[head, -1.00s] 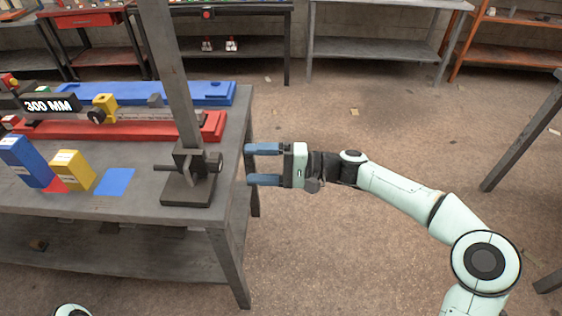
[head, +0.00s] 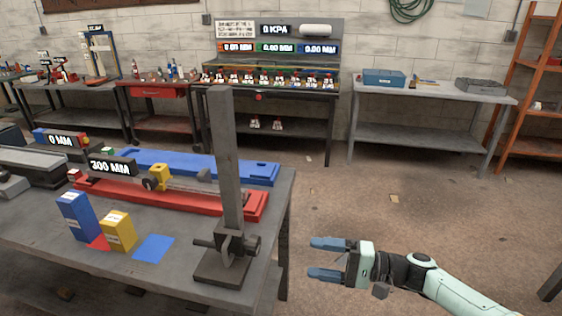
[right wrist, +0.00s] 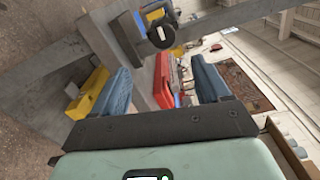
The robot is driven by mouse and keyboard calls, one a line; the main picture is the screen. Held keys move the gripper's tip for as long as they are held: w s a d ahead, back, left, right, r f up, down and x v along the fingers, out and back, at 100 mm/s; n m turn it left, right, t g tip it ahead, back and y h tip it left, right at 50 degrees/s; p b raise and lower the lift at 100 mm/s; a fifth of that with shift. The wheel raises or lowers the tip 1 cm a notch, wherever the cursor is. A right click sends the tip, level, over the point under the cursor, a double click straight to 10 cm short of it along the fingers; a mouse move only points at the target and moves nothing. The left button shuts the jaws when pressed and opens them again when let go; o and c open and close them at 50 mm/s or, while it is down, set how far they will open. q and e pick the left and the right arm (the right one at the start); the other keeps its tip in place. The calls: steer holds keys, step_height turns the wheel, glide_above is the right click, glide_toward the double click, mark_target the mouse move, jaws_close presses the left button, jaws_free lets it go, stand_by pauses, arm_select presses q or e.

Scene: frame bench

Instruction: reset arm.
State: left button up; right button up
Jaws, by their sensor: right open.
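My right gripper (head: 328,259) is open and empty in the head view. It hangs in free space just right of the bench (head: 180,262), with its blue fingers pointing left toward the bench edge. Both blue fingers also show in the right wrist view (right wrist: 165,88), spread apart with nothing between them. A dark metal stand with an upright post (head: 230,165) is on the near right corner of the bench, left of the gripper and apart from it. My left gripper is not in view.
On the bench are a red tray (head: 240,208), a blue tray (head: 262,174), a blue box (head: 76,218), a yellow box (head: 118,232) and a blue square (head: 153,248). A grey table (head: 437,93) and orange shelf (head: 517,85) stand behind.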

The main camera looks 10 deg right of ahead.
steer(key=s+a+f+m+g+h+p, duration=0.15)
steer(key=s+f+h+p, duration=0.35)
steer(key=f, duration=0.9)
steer(key=s+a+f+m+g+h+p, duration=0.1)
steer(key=s+a+f+g+h+p, duration=0.45)
steer(key=f, duration=0.85)
arm_select(q)
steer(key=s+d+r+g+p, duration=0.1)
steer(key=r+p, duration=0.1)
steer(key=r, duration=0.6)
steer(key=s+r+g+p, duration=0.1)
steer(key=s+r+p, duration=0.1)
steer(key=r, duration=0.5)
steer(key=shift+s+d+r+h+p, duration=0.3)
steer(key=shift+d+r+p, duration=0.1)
steer(key=shift+p, duration=0.25)
arm_select(e)
steer(key=s+d+f+n+h, duration=0.1)
steer(key=s+d+f+n, duration=0.1)
steer(key=s, duration=0.9)
steer(key=s+d+f+n+h, duration=0.2)
steer(key=s+d+f, duration=0.1)
steer(key=s, duration=0.8)
steer(key=shift+s+d+f, duration=0.2)
steer(key=shift+f, duration=0.2)
